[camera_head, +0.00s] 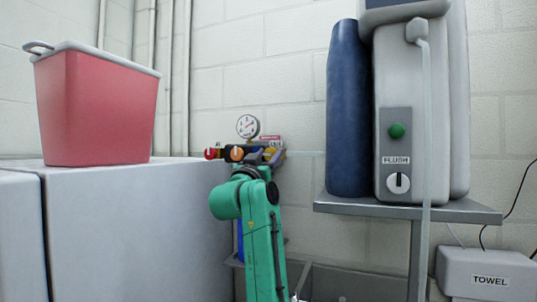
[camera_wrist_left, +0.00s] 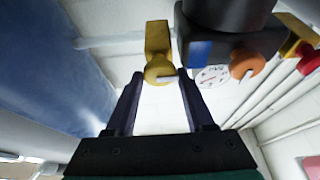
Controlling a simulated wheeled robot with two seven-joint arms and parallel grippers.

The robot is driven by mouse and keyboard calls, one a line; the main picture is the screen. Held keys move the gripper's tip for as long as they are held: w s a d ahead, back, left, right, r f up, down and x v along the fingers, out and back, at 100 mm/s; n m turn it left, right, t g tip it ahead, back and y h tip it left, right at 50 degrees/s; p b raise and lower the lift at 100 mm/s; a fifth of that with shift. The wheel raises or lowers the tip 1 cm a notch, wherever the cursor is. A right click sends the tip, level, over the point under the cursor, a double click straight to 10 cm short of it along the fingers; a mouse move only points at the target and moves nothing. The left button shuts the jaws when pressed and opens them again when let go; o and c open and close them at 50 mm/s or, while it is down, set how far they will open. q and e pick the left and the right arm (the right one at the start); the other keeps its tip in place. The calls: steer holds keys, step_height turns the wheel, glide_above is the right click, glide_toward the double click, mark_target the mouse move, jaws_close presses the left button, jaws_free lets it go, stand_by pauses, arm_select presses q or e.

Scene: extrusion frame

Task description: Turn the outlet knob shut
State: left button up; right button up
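A regulator assembly with a dial gauge (camera_head: 247,126), a red knob (camera_head: 211,153) and an orange knob (camera_head: 236,153) is at the wall in the head view. A yellow knob with a pale pointer mark (camera_wrist_left: 160,70) shows at its end in the left wrist view; I take it for the outlet knob. My left gripper (camera_wrist_left: 159,76) is open, with its two dark fingertips at either side of the yellow knob and small gaps visible. Contact cannot be told. In the head view, my left gripper (camera_head: 270,154) partly hides the yellow part. My right gripper is not in view.
A blue cylinder (camera_head: 347,110) and a grey machine marked FLUSH (camera_head: 409,120) stand on a metal shelf (camera_head: 470,210) to the right. A red bin (camera_head: 100,108) sits on a grey cabinet (camera_head: 140,220) at left. A towel box (camera_head: 485,270) is at lower right.

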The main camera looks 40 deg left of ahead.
arm_select(q)
jaws_close()
